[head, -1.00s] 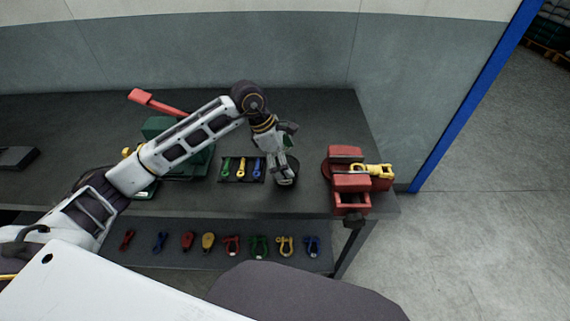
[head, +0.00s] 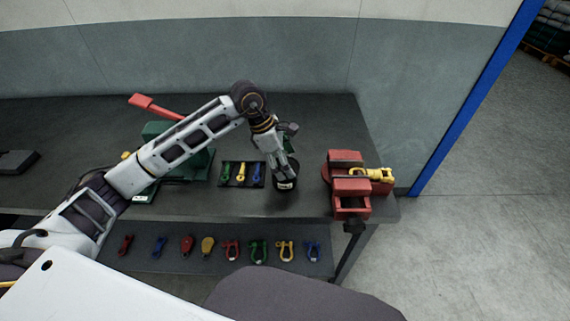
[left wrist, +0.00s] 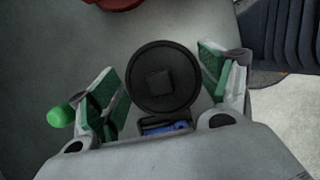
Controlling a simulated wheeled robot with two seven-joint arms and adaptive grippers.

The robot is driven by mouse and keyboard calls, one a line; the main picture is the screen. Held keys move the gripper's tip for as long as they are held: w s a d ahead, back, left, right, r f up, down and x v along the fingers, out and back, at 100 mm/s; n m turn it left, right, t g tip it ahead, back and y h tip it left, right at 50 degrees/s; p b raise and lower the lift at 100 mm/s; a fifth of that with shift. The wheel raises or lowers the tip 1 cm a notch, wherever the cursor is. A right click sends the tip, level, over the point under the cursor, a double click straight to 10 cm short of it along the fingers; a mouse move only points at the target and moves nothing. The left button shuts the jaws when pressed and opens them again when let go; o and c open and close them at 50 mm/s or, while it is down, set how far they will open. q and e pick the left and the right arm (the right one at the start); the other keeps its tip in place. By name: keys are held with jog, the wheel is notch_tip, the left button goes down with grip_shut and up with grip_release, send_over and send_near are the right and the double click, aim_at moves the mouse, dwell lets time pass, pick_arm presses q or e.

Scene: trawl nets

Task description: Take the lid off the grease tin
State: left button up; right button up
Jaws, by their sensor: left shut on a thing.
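The grease tin (head: 286,184) is a small dark round tin with a pale label, upright on the bench between a tray of tools and a red vice. Its lid (left wrist: 160,78) shows from above in the left wrist view as a black disc with a square raised middle. My left gripper (head: 284,172) comes down over the tin from above. The contact itself is hard to see, and the tin body is hidden below the lid in the wrist view. My right gripper is not in view.
A small dark tray (head: 240,185) with green, yellow and blue tools lies close left of the tin. The red vice (head: 350,185) holding a yellow shackle stands to the right. A green machine (head: 160,133) is behind my arm. Several shackles lie on the lower shelf (head: 220,257).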

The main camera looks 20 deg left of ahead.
pick_arm(q)
jog(key=shift+r, duration=4.45)
